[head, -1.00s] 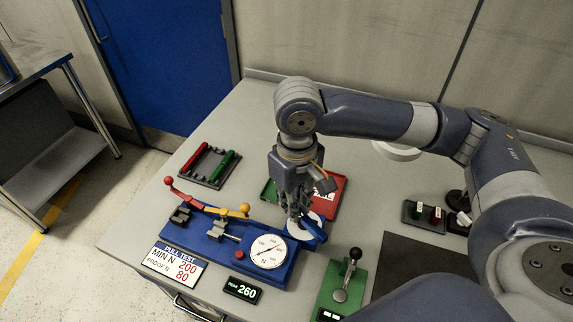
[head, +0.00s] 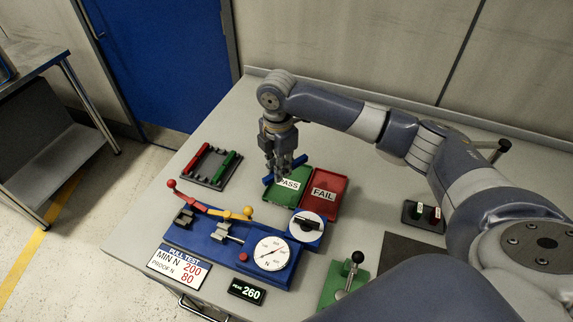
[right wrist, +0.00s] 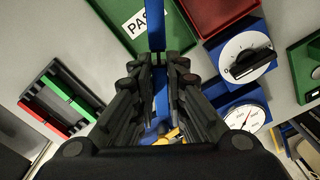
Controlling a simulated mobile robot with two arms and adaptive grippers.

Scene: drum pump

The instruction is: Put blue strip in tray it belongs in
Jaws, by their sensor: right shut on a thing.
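My right gripper (head: 282,172) is shut on the blue strip (head: 300,161), holding it at the back left edge of the green PASS tray (head: 270,202). The strip's exact height over the tray is hard to tell. In the right wrist view, the strip (right wrist: 155,25) runs between the fingers (right wrist: 160,68), with the PASS tray (right wrist: 120,46) behind it. The red FAIL tray (head: 335,207) adjoins the PASS tray on the right. My left gripper is not in view.
A blue pull tester (head: 222,243) with a gauge (head: 270,253) stands in front, beside a display (head: 246,291) reading PEAK 260. Its sign (head: 178,269) reads MIN N 200, PROOF N 80. A rack with red and green bars (head: 210,165) stands left of the trays.

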